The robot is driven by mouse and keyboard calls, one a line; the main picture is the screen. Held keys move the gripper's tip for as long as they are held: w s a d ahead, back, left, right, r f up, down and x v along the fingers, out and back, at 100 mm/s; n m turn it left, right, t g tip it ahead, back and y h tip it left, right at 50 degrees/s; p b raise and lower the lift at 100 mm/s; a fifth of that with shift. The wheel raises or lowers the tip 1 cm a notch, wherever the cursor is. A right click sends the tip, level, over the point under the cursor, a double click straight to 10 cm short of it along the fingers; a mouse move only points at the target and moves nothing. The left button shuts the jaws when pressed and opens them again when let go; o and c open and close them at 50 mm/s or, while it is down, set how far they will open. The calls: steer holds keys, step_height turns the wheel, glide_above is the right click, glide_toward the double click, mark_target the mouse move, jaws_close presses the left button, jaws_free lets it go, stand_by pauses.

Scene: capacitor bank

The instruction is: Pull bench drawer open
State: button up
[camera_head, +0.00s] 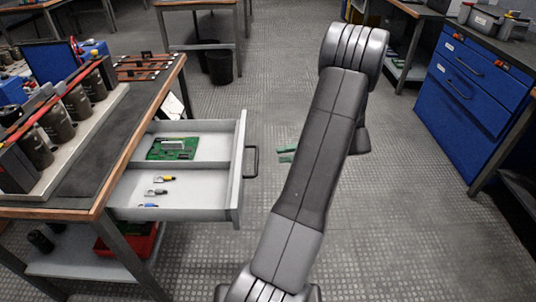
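The bench drawer (226,190) stands well out from the left workbench (118,150). Its dark handle (254,161) is on the front face, toward the right. Inside, a divider splits it in two: a green circuit board (173,149) lies in the far compartment, and several small parts (158,192) lie in the near one. My arm rises from the bottom of the picture, to the right of the drawer and apart from it in the picture. My gripper cannot be made out; the arm's far end is turned away or hidden.
Cylindrical capacitors (58,122) stand on a tray on the bench. Green pieces (287,152) lie on the floor between drawer and arm. A blue cabinet (470,84) stands at the right, and a black bin (219,67) at the back. The grey floor between is mostly clear.

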mark_target(256, 158)
steer(key=shift+v, duration=2.2)
steer(key=shift+a, duration=0.15)
steer(key=b+x, duration=0.2)
steer(key=x, duration=1.1)
steer(key=shift+a, duration=0.35)
steer(key=shift+s+f, duration=0.1)
